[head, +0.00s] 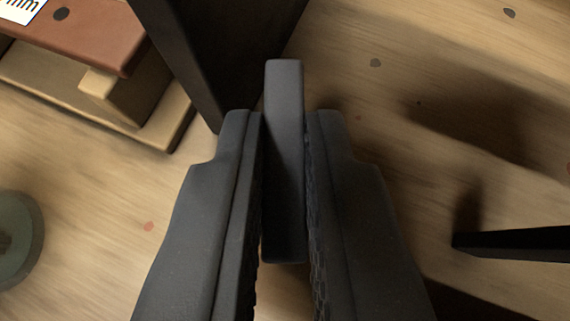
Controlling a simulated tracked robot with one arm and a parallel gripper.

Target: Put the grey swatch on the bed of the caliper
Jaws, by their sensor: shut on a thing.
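My gripper (284,125) is shut on the grey swatch (284,90), a dark grey slab with rounded edges. The swatch stands edge-on between the textured finger pads, and its far end sticks out past the fingertips. What looks like the caliper (95,40) is cut off at the upper left, with a red-brown top plate, a white label partly reading "mm" and pale wooden parts below. The swatch is to the right of it, apart from it in the picture. I cannot tell which part is its bed.
A dark upright block (215,50) stands just beyond the fingertips at the top. A dark green round thing (20,240) is cut off at the left edge. A black bar (515,243) reaches in from the right.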

